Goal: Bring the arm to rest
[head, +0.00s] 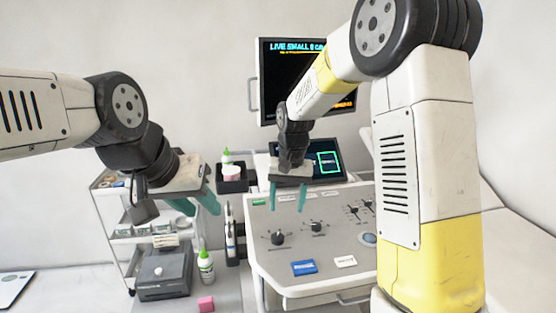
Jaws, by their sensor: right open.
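My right gripper (287,207) hangs over the back part of the grey ultrasound console panel (340,262), its two teal fingers pointing down and apart. It is open and holds nothing. My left gripper (205,212) is at the left, in front of the white shelf cart, with its teal fingers pointing down and to the right. A gap shows between its fingers, and nothing is seen between them. My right arm stands large on the right and hides part of the console and screen.
A monitor (283,82) stands behind the console, with a smaller touch screen (328,160) below. A grey box (163,275), a green-capped bottle (206,268) and a pink block (206,304) are at lower left. A black tray (233,184) holds a bottle. Blue (304,268) and white (345,262) pieces are on the panel.

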